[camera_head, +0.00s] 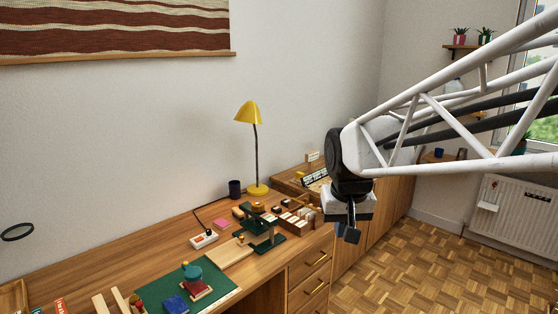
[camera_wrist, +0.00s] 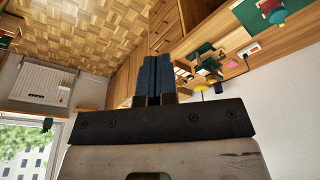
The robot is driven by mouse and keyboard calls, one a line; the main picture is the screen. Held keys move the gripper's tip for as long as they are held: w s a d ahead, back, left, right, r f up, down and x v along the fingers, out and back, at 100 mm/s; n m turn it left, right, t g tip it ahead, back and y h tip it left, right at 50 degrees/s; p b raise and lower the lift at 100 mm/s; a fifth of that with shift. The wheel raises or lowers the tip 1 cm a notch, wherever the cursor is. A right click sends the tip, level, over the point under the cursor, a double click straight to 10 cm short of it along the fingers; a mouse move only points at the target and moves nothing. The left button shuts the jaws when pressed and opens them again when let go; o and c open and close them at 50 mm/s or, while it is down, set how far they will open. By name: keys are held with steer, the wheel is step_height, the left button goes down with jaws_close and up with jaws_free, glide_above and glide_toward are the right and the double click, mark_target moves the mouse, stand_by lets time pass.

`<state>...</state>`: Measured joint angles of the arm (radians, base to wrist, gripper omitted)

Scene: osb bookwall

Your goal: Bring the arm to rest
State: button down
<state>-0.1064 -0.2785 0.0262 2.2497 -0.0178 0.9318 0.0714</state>
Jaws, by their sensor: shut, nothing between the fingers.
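My gripper (camera_head: 348,233) hangs in the air to the right of the desk's front edge in the head view, with its fingers pointing down. It is shut, with nothing held. In the wrist view the two dark blue fingers (camera_wrist: 153,78) lie side by side against each other. My white tubular arm reaches in from the right of the head view. No object touches the gripper.
The wooden desk (camera_head: 150,255) holds a yellow lamp (camera_head: 250,115), a green mat (camera_head: 165,293), a power strip (camera_head: 204,239) and several small blocks. Drawers (camera_head: 310,277) lie below and left of the gripper. The parquet floor (camera_head: 400,270) is clear. A radiator (camera_head: 515,215) stands at right.

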steer(key=s+d+f, duration=0.2)
steer(key=s+f, duration=0.1)
steer(key=s, duration=0.7)
steer(key=s+d+f, duration=0.3)
steer(key=s, duration=0.6)
steer(key=shift+s+d+m, duration=0.2)
steer(key=shift+s+m, duration=0.2)
steer(key=w+a+r+n, duration=0.15)
steer(key=w+a, duration=0.25)
steer(key=w, duration=0.7)
steer(key=w+a+r+n+y, duration=0.1)
steer(key=w+a+r, duration=0.25)
steer(key=w, duration=0.75)
steer(key=w+a+r+n, duration=0.1)
steer(key=w+a, duration=0.4)
steer(key=w, duration=0.5)
steer(key=w+a+f+n, duration=0.2)
steer(key=w+a+f, duration=0.3)
steer(key=w+a, duration=0.65)
steer(key=w+a+f+n, duration=0.2)
steer(key=w+a+f, duration=0.3)
steer(key=w+a, duration=0.65)
steer(key=w+a+f+n+y, duration=0.1)
steer(key=w+a+f, duration=1.2)
steer(key=a+f, duration=0.1)
steer(key=shift+a+f+n, duration=0.15)
steer(key=shift+a+n, duration=0.2)
